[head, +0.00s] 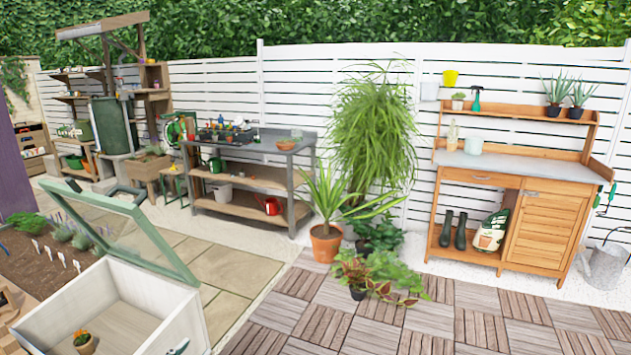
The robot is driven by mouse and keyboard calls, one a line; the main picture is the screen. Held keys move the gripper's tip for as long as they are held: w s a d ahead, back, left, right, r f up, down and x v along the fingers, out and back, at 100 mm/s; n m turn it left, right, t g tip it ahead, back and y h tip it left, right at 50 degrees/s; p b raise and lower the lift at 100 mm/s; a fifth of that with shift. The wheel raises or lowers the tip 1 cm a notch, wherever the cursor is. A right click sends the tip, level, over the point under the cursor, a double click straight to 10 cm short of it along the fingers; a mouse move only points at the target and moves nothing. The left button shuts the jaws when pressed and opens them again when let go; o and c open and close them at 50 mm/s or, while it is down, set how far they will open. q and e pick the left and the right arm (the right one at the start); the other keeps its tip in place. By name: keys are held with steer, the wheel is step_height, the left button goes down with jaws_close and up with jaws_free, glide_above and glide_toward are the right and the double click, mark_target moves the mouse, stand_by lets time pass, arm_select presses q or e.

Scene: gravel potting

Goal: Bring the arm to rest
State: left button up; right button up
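Neither of my arms and neither gripper shows in the head view. What my grippers hold, if anything, cannot be seen. A white cold frame (187,318) stands at the lower left with its green-edged glass lid (155,240) propped open. A small terracotta pot with a cactus-like plant (83,343) stands inside it, cut by the bottom edge of the picture.
A wooden potting bench (550,235) stands at the right against a white fence, with boots and a bag below. A grey workbench (270,150) stands at the back. Potted plants (326,240) stand mid-picture.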

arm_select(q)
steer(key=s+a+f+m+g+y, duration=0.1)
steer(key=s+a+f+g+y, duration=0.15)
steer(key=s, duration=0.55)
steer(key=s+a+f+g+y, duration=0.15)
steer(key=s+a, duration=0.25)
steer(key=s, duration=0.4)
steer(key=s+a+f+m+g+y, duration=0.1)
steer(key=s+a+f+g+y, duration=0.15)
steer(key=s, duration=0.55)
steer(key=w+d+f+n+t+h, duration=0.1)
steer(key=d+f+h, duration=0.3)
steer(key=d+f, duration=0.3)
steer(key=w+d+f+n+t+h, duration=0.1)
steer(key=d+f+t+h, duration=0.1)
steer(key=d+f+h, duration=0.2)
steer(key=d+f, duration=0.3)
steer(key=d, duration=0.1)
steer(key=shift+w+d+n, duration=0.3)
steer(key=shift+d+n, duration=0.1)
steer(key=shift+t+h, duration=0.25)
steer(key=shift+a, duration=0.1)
